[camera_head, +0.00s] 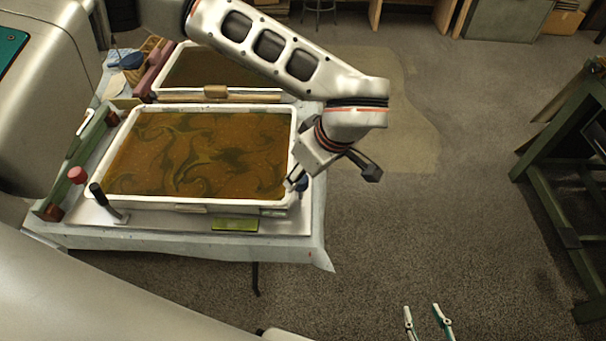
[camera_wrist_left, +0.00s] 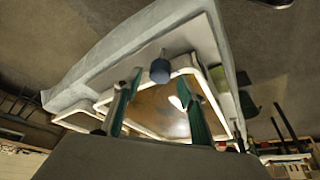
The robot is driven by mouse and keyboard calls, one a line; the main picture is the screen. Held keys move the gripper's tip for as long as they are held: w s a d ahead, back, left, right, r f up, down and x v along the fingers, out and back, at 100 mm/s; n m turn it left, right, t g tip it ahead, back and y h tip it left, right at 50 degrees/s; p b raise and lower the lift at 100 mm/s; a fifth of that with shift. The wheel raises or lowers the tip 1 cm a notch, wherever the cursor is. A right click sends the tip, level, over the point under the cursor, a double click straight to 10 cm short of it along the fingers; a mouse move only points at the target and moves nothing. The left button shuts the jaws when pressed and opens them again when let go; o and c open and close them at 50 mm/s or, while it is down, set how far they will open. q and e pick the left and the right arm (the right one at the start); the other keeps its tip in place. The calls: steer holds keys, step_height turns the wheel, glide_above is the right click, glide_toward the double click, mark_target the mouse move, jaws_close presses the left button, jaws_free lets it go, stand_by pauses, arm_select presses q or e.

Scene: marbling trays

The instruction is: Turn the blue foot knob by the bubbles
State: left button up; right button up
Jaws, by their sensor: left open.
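The blue foot knob (camera_head: 303,185) is at the right front corner of the near marbling tray (camera_head: 200,203), partly hidden by my left gripper (camera_head: 294,183). In the left wrist view the knob (camera_wrist_left: 160,71) is a dark blue cylinder in line with the gap between the fingertips of my left gripper (camera_wrist_left: 161,82). These fingers are open, one on each side of that line. I cannot tell whether they touch the knob. A yellow-green bubble level (camera_head: 236,225) lies on the board's front edge. My right gripper (camera_head: 426,313) is open and empty over the floor, low in the head view.
The near tray holds brown marbled liquid. A second tray (camera_head: 215,93) stands behind it. A red knob (camera_head: 77,175) and a black handle (camera_head: 103,197) stand at the left. A green-framed stand (camera_head: 545,190) is far right. The floor between is clear.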

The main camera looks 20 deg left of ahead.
arm_select(q)
steer(key=shift+x, duration=0.9)
steer(key=shift+c, duration=0.4)
steer(key=c, duration=1)
steer(key=shift+n, duration=0.3)
